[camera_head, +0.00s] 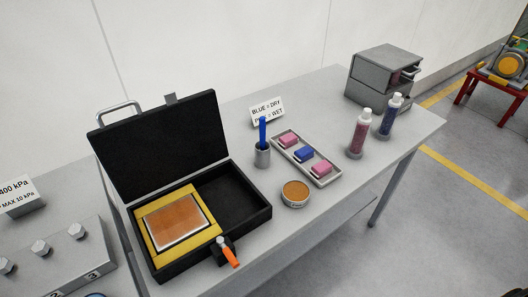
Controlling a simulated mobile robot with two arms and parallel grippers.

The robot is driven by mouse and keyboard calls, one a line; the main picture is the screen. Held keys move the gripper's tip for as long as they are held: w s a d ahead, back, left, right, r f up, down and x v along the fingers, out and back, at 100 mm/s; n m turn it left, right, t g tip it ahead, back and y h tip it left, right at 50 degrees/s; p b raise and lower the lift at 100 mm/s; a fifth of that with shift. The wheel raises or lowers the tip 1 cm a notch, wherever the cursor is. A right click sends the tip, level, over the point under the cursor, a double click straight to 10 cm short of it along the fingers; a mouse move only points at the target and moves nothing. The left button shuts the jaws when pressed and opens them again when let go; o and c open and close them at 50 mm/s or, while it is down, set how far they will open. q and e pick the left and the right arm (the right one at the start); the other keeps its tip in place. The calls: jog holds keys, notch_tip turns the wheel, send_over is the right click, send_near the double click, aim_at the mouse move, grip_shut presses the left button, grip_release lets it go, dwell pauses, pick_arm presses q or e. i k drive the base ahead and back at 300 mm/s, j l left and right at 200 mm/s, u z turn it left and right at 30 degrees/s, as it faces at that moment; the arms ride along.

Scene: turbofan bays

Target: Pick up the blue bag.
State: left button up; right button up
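A small blue bag (303,154) lies in the middle compartment of a light grey tray (327,183) on the grey table. One pink bag (288,140) lies behind it to the left, and another pink bag (321,168) lies in front of it to the right. The blue bag's top is uncovered and nothing touches it from above. Neither of my grippers shows in the head view.
Left of the tray stand a cup with a blue stick (263,134) and an open black case (255,223). A round tin (295,193) sits in front. Two bottles (359,135) (389,118) and a grey drawer box (383,75) stand right. A sign (266,110) stands behind.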

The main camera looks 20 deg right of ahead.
aim_at(305, 153)
jog(key=i+l+u, duration=0.1)
jog(key=l+u, duration=0.5)
jog(key=u, duration=0.15)
jog(key=l+u, duration=0.75)
